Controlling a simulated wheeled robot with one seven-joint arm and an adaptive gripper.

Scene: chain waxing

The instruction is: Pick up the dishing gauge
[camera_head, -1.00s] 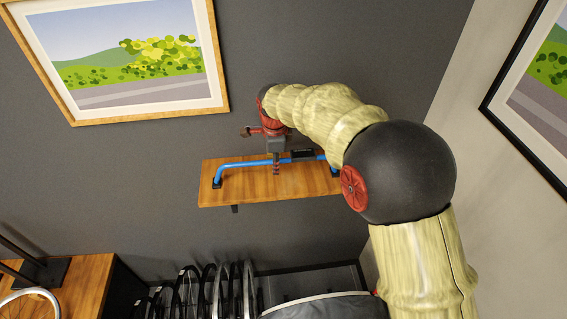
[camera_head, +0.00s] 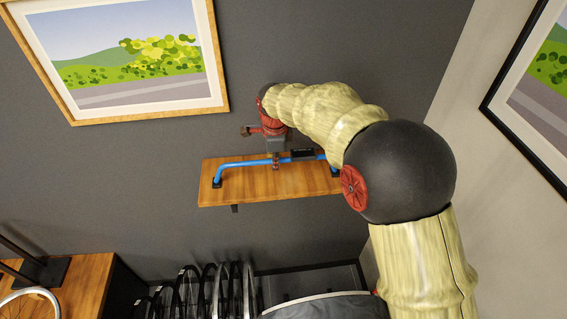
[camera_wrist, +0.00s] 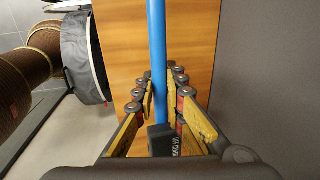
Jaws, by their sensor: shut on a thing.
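The dishing gauge is a bright blue bent bar (camera_head: 240,163) with dark feet and a small black block near its middle. It lies along the wooden wall shelf, its left foot on the board. In the wrist view the blue bar (camera_wrist: 157,45) runs down between my fingers to the black block (camera_wrist: 163,140), which has pale lettering. My gripper (camera_head: 276,162) is at the bar's middle, just left of the block. In the wrist view my gripper (camera_wrist: 158,92) is shut on the bar, with a finger on each side.
The wooden shelf (camera_head: 228,193) is otherwise bare where I see it. A dark wall lies behind it, with a framed picture (camera_head: 135,112) above left. Several wheels (camera_head: 215,290) stand below. A wooden worktop (camera_head: 85,280) is at lower left.

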